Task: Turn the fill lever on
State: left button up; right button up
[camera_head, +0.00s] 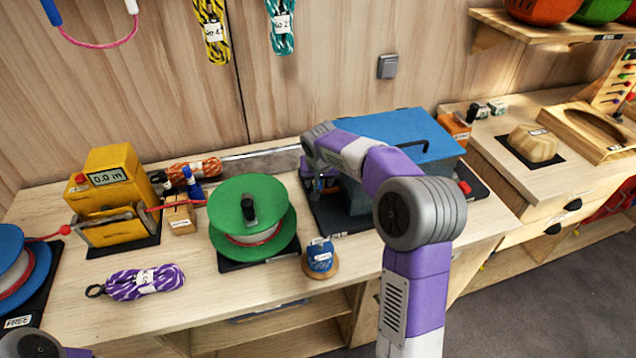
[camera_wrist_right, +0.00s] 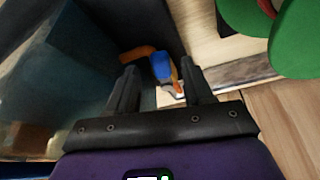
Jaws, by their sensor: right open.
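A tank with a blue lid (camera_head: 398,138) and dark side walls stands on the bench behind my right arm. In the right wrist view its grey-blue wall (camera_wrist_right: 85,55) fills the left. A small blue handle on an orange fitting (camera_wrist_right: 160,66), which looks like the fill lever, shows between my fingertips. My right gripper (camera_wrist_right: 158,80) is open around the line of this handle; whether either finger touches it I cannot tell. In the head view the right gripper (camera_head: 318,182) is at the tank's left side, partly hidden by my arm. My left gripper is out of view.
A green spool (camera_head: 240,205) stands left of the right gripper and a small blue spool (camera_head: 320,257) stands in front. A yellow meter (camera_head: 110,195) and a purple rope coil (camera_head: 145,282) lie further left. A metal rail (camera_head: 260,158) runs behind. The bench's front strip is mostly clear.

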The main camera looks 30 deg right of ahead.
jog(key=shift+x, duration=0.85)
grip_shut()
